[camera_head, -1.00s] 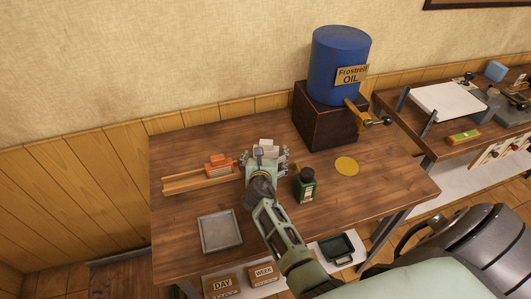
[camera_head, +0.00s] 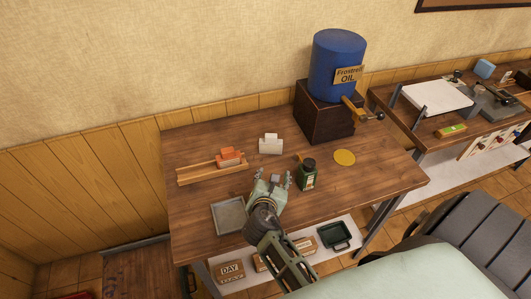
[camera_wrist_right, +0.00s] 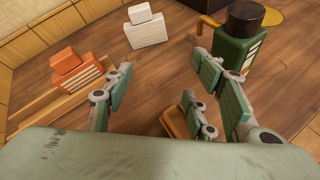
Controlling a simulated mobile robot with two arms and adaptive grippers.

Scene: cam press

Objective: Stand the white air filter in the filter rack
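The white air filter (camera_head: 271,147) stands upright on the table, right of the filter rack and apart from it. It also shows at the top of the right wrist view (camera_wrist_right: 146,28). The filter rack (camera_head: 198,178) is a low wooden rack with long rails at the table's left. An orange filter (camera_head: 231,158) stands at the rack's right part; it also shows in the right wrist view (camera_wrist_right: 75,72). My right gripper (camera_head: 272,177) is open and empty, on the near side of the white filter. My left gripper is not in view.
A green bottle (camera_head: 307,175) stands just right of my right gripper. A grey tray (camera_head: 230,216) lies at the front left. A blue oil drum (camera_head: 339,65) sits on a dark box at the back. A yellow disc (camera_head: 344,158) lies on the right. Table between rack and white filter is clear.

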